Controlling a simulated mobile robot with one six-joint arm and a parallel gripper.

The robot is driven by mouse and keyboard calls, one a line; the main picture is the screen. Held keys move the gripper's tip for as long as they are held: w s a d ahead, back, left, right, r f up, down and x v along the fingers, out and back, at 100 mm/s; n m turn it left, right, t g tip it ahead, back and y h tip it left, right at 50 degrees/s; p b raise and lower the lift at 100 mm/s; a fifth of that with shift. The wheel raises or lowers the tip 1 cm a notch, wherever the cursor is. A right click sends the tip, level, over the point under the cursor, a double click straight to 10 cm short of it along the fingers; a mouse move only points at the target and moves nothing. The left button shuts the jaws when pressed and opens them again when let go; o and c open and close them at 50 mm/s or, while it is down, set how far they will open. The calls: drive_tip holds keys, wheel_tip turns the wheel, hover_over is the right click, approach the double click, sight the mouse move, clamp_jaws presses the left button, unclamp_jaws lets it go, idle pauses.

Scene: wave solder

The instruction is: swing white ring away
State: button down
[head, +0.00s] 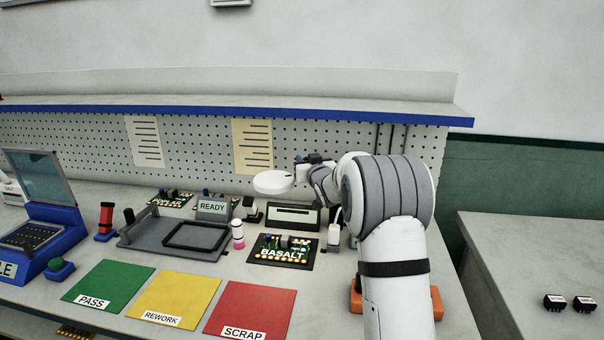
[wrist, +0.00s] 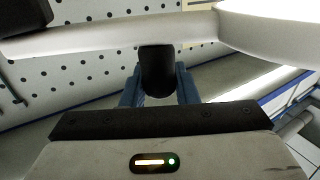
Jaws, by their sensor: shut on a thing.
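The white ring (head: 272,182) is a round, thick-rimmed white head above the back of the bench, in front of the pegboard. Part of it shows as a broad white curve (wrist: 275,28) at the upper right of the wrist view. A white bar (wrist: 110,38) runs left from it, with a black grip (wrist: 157,75) hanging below. My gripper (wrist: 160,88) has its blue fingers shut on this black grip. In the head view my gripper (head: 314,160) is just right of the ring, and my arm hides part of the ring's support.
Below the ring stand a small bottle (head: 238,234), a READY sign (head: 212,207) and a BASALT board (head: 283,250). A grey fixture (head: 150,236) lies to the left. A blue-edged shelf (head: 230,108) runs overhead. PASS, REWORK and SCRAP mats lie in front.

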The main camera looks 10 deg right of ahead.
drive_tip(key=shift+w+d+r, duration=0.1)
drive_tip(key=shift+w+d, duration=0.05)
drive_tip(key=shift+w, duration=1.2)
drive_tip(key=shift+w+d, duration=0.15)
drive_tip(key=shift+w, duration=1.2)
drive_tip(key=c, duration=1.1)
unclamp_jaws()
drive_tip(key=shift+w, duration=0.1)
drive_tip(key=shift+c, duration=0.2)
drive_tip(key=s+b, duration=0.1)
drive_tip(key=s, duration=0.6)
drive_tip(key=shift+s+d, duration=0.4)
